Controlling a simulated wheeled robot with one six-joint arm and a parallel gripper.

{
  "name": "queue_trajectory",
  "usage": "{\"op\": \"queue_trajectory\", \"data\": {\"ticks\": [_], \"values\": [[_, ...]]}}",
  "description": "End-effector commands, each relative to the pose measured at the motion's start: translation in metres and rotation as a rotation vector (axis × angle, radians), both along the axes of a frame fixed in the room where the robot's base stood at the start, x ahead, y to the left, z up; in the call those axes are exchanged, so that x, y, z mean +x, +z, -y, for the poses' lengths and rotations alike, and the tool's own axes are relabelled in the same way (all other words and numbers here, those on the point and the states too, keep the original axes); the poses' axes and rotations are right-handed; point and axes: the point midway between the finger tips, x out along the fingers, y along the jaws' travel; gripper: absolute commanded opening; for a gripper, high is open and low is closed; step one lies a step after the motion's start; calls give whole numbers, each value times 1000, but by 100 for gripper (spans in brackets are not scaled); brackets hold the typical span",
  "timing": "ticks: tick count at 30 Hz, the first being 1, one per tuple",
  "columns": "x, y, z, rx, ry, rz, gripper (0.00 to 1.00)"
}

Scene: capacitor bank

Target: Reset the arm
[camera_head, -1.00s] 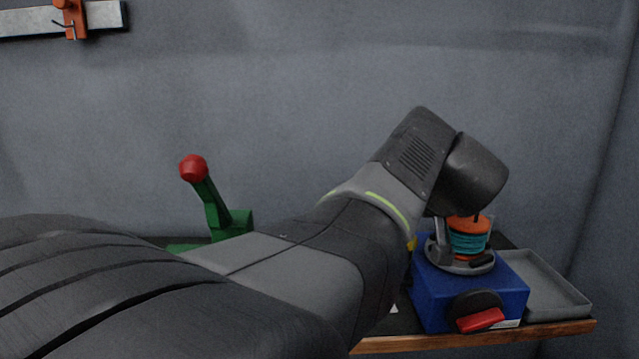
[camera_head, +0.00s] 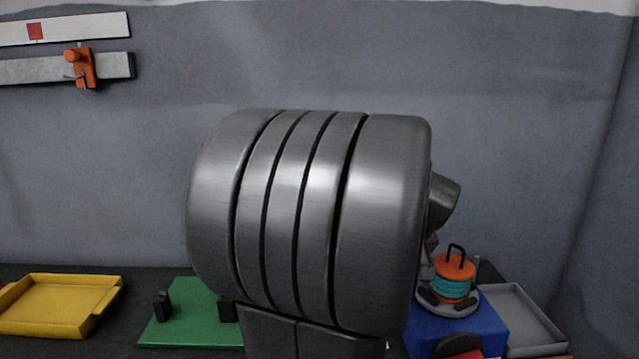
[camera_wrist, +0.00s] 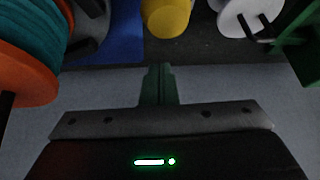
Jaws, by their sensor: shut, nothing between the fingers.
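My arm stands in the middle of the head view, its large grey rounded joint close to the camera. My gripper is hidden behind it there. In the wrist view my gripper (camera_wrist: 158,78) shows at the lower middle, its narrow fingers together with nothing between them. A spool with orange flanges and teal winding (camera_wrist: 28,50) is close at the left of the wrist view. In the head view the orange and teal spool (camera_head: 453,279) stands upright in a round grey holder on a blue box (camera_head: 482,325), right of my arm.
A yellow tray (camera_head: 118,281) and a green base plate (camera_head: 190,327) lie on the dark bench at left. A grey tray (camera_head: 517,312) is at right. An orange clamp (camera_head: 83,67) hangs on a wall rail. The wrist view shows a yellow cylinder (camera_wrist: 166,18) and white spool (camera_wrist: 245,15).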

Motion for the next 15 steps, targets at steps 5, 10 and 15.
{"op": "queue_trajectory", "data": {"ticks": [5,10,15], "values": [[5,0,-2,-11,5,-78,0],[9,-5,-4,-25,10,-147,0],[13,-11,-5,-31,12,-206,0]]}}
